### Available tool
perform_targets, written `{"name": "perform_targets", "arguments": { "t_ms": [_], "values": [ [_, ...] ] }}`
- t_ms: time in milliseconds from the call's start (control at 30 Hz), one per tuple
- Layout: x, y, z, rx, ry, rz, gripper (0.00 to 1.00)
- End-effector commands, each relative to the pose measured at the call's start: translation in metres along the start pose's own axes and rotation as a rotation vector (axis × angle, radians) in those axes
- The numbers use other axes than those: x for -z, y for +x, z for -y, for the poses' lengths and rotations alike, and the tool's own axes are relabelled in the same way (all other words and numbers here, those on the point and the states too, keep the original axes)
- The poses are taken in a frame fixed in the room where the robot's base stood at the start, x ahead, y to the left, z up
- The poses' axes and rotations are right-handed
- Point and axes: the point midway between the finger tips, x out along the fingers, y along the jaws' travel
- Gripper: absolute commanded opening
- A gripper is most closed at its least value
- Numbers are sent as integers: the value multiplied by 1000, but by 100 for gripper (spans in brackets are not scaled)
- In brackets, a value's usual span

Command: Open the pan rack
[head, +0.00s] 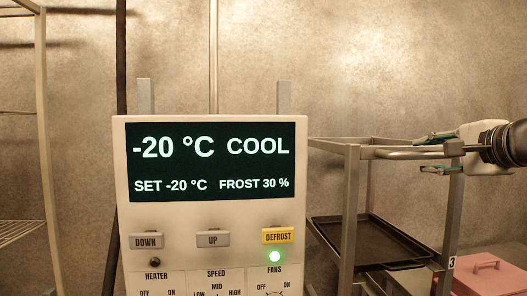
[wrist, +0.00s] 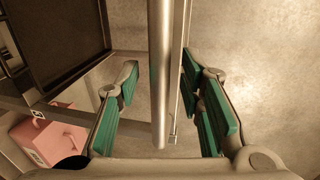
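The pan rack (head: 352,205) is a grey metal frame at the right of the head view, with a dark pan (head: 372,245) low inside it. A horizontal round bar (head: 395,155) runs along its top front. My gripper (head: 424,155) reaches in from the right at the bar's height, its fingers above and below the bar. In the wrist view my gripper (wrist: 160,82) is open, with green pads on both sides of the bar (wrist: 160,60). Gaps show between the pads and the bar. A dark pan (wrist: 65,40) also shows at upper left.
A control panel (head: 210,215) reading -20 °C COOL stands in front, left of the rack. A pink box (head: 488,275) is at lower right, also in the wrist view (wrist: 45,140). A wire shelf (head: 42,130) stands at far left. A metal wall (head: 400,60) is behind.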

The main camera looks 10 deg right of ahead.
Motion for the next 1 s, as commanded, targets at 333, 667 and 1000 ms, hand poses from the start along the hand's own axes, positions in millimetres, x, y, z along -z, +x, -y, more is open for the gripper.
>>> {"name": "perform_targets", "arguments": {
  "t_ms": [333, 667, 1000],
  "values": [
    [0, 7, 0, 0, -1, 1, 34],
    [0, 7, 0, 0, 0, 1, 0],
    [0, -5, -3, 0, 0, -1, 0]
  ]
}}
